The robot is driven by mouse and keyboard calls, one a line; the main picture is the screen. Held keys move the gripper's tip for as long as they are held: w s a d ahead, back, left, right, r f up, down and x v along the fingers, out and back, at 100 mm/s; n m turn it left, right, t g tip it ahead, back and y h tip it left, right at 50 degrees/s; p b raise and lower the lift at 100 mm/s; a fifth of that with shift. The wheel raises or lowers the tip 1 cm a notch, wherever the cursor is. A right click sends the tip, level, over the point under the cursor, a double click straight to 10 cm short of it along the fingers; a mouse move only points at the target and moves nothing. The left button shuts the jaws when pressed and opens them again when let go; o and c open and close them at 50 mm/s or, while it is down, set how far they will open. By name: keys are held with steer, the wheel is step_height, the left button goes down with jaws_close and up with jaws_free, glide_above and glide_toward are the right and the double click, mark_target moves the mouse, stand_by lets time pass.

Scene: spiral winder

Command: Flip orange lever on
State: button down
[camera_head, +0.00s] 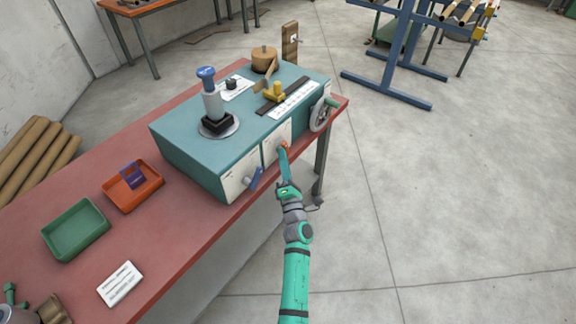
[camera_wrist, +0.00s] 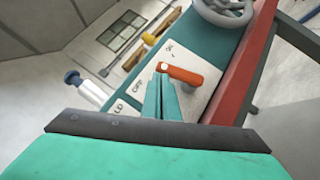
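The orange lever (camera_wrist: 182,73) is on the white front panel of the teal machine (camera_head: 180,135). In the head view the lever (camera_head: 284,146) is a small orange spot just beyond my gripper (camera_head: 284,158).
A blue lever (camera_head: 254,179) is left of my gripper on the same front. A handwheel (camera_head: 320,114) is to the right. The red table (camera_head: 200,235) holds a green tray (camera_head: 77,229) and an orange tray (camera_head: 152,183). The floor right of my arm is free.

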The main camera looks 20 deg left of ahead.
mark_target(286, 143)
steer(key=shift+w+d+r, duration=0.15)
steer(key=shift+w+r, duration=0.3)
steer(key=shift+r, duration=0.1)
steer(key=shift+w+d+r, duration=0.1)
steer(key=shift+w+r, duration=0.5)
steer(key=shift+w, duration=0.2)
steer(key=shift+w+d+r, duration=0.15)
steer(key=shift+w+d, duration=0.05)
steer(key=shift+w, duration=0.45)
steer(key=shift+w+d+r, duration=0.15)
steer(key=shift+w, duration=0.55)
steer(key=s+r, duration=0.1)
steer(key=s+a+r, duration=0.1)
steer(key=s, duration=0.1)
steer(key=shift+s+r, duration=0.1)
steer(key=shift+r, duration=0.05)
steer(key=s+d+r, duration=0.4)
steer(key=s+d, duration=0.1)
steer(key=s, duration=0.2)
steer(key=shift+s+d, duration=0.2)
steer(key=shift+d, duration=0.15)
